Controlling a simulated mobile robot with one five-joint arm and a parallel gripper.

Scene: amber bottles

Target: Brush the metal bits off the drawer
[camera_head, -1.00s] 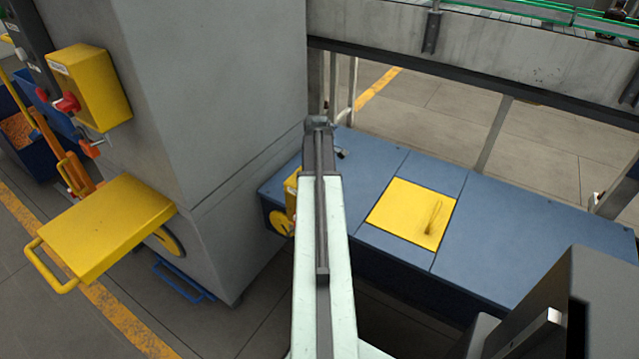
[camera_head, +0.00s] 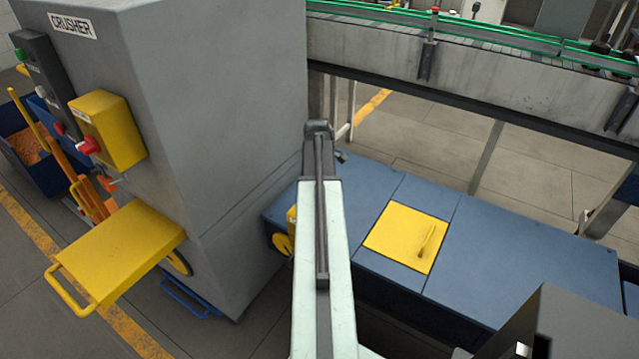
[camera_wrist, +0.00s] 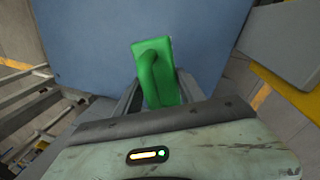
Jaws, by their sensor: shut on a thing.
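The yellow drawer (camera_head: 118,252), a flat slab with a bar handle at its front, sticks out from the grey crusher at the left in the head view. I cannot make out metal bits on it. My gripper (camera_wrist: 158,92) is shut on a green thing (camera_wrist: 152,50) with a curved handle, perhaps the brush, in the wrist view. A blue surface lies behind it. In the head view my arm hides the jaws and the green thing. My arm points away from me, to the right of the crusher, apart from the drawer.
The grey crusher (camera_head: 200,130) stands between my arm and the drawer. A yellow box with a red knob (camera_head: 105,132) is on its side above the drawer. A low blue bench (camera_head: 520,255) with a yellow panel (camera_head: 405,237) lies to the right. A conveyor (camera_head: 480,75) runs behind.

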